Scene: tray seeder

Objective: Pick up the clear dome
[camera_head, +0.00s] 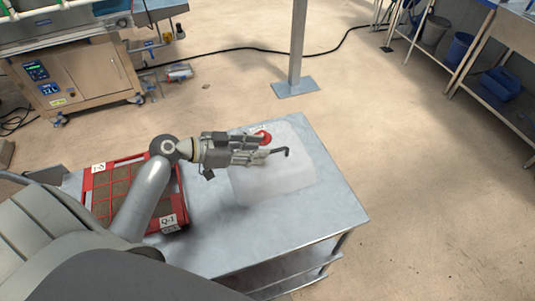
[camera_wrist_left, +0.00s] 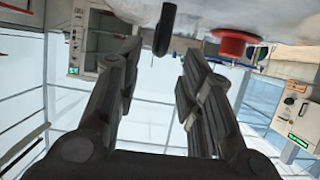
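The clear dome (camera_head: 272,185) is a whitish, see-through cover on the metal table. A black bent handle (camera_head: 284,152) stands up from it. My left gripper (camera_head: 265,149) reaches in from the left above the dome, with its fingertips just short of the handle. In the left wrist view, the fingers of my left gripper (camera_wrist_left: 161,52) are apart with nothing between them. The dark handle (camera_wrist_left: 166,30) shows just beyond the tips. Whether the fingers touch the dome cannot be told. My right gripper is not in view.
A red round part (camera_head: 264,137) is behind my fingers; it also shows in the left wrist view (camera_wrist_left: 236,45). A red crate with labels (camera_head: 98,168) lies at the table's left. The metal table (camera_head: 323,215) is bare at the right and front. A post (camera_head: 297,50) stands behind.

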